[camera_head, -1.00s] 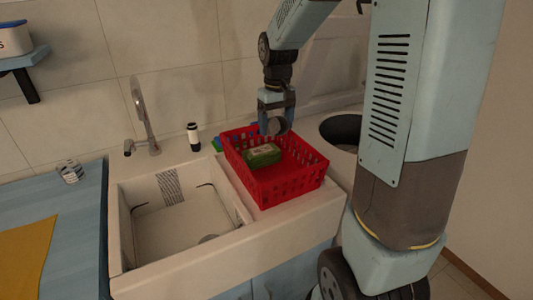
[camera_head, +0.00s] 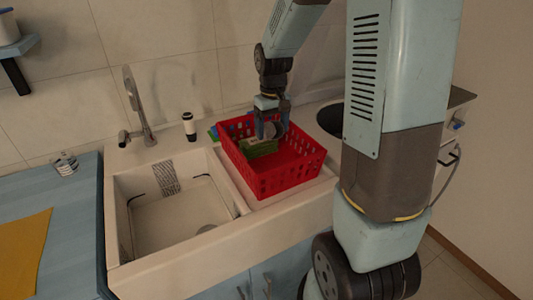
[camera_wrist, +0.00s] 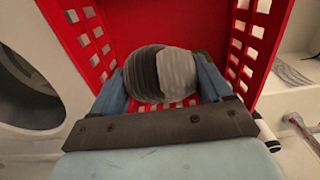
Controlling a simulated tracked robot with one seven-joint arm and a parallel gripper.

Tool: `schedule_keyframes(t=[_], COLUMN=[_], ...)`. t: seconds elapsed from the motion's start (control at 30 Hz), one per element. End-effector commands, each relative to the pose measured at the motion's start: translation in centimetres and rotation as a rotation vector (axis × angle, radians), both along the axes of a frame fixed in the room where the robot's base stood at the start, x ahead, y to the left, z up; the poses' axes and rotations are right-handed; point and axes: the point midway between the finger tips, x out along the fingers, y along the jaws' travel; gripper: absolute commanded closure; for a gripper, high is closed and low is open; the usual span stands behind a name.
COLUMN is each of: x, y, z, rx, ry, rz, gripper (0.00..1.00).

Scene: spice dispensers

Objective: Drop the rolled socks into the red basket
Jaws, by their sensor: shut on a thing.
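The rolled socks (camera_wrist: 176,74), grey with a dark band, are between the fingers of my gripper (camera_wrist: 162,82) in the wrist view. My gripper (camera_head: 270,128) is shut on them. In the head view the socks (camera_head: 276,129) are small, inside the outline of the red basket (camera_head: 292,178), near its back part. The basket's red slotted walls (camera_wrist: 90,42) surround the socks in the wrist view. I cannot tell whether the socks touch the basket floor.
A green packet (camera_head: 260,149) lies in the basket, close to my gripper. The sink basin (camera_head: 175,215) is left of the basket, with a tap (camera_head: 140,110) behind. A dark-topped bottle (camera_head: 189,127) stands behind the basin. A dark round opening (camera_head: 331,119) is to the right.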

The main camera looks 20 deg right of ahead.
Motion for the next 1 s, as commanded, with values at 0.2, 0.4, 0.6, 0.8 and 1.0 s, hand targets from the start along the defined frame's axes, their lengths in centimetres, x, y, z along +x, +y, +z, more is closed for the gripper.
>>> schedule_keyframes(t=[0.2, 0.4, 0.6, 0.8, 1.0], x=[0.0, 0.0, 0.0, 0.0, 0.1], y=[0.0, 0.0, 0.0, 0.0, 0.0], z=[0.0, 0.0, 0.0, 0.6, 3.5], rx=[0.0, 0.0, 0.0, 0.0, 0.0], ry=[0.0, 0.0, 0.0, -0.001, -0.003], rz=[0.0, 0.0, 0.0, 0.0, 0.0], gripper=[0.52, 0.06, 0.0, 0.0, 0.0])
